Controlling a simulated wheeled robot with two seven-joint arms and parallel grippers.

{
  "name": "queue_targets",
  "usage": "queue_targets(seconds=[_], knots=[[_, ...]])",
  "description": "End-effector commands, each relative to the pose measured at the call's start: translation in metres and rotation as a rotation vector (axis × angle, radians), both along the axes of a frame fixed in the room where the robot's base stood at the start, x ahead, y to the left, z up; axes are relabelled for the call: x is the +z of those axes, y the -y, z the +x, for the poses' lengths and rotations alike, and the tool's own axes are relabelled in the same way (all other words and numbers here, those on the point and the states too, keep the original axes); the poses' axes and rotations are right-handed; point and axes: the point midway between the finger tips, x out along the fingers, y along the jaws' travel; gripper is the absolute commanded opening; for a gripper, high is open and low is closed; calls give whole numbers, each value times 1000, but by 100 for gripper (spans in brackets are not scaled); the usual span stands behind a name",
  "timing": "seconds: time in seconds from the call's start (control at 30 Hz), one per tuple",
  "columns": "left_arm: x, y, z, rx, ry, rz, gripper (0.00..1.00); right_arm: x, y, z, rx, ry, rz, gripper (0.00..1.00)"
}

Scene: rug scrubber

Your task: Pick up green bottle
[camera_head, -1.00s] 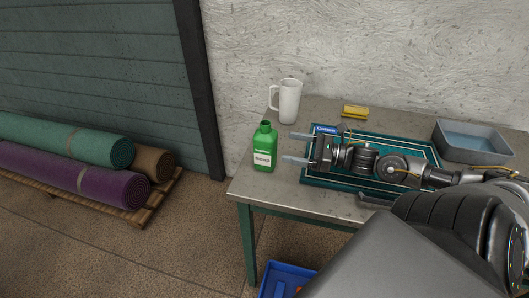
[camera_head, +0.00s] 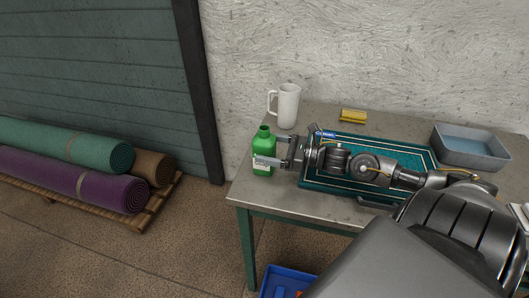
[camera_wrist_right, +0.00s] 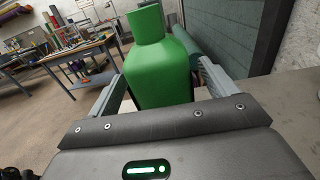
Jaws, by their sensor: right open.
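The green bottle (camera_head: 264,143) stands upright, uncapped, near the left end of the table (camera_head: 245,190), with a white label on its front. My right gripper (camera_head: 268,150) is open and level, with its fingers reaching left to the bottle. In the right wrist view the bottle (camera_wrist_right: 158,65) stands between the two open fingers of my right gripper (camera_wrist_right: 160,85), with a gap seen on the left side. Whether a finger touches it on the right cannot be told. My left gripper is not in view.
A white pitcher (camera_head: 287,105) stands just behind the bottle. A yellow block (camera_head: 353,116) lies by the wall. A teal rug (camera_head: 400,149) lies under my right arm, with a grey basin (camera_head: 469,146) at right. Rolled rugs (camera_head: 75,179) lie on a pallet at left.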

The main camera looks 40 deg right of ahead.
Motion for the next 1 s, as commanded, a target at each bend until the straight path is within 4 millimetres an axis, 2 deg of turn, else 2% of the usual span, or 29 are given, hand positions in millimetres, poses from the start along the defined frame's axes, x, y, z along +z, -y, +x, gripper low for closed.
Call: queue_targets(seconds=[0.1, 0.3, 0.6, 1.0], knots=[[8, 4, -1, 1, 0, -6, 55, 4, -8, 13, -2, 3, 2, 85], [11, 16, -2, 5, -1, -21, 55, 1, -18, 27, -2, 0, 1, 85], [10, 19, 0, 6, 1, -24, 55, 0, -20, 29, -1, -1, -1, 85], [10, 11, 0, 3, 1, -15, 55, 0, -20, 29, -1, -1, -1, 34]])
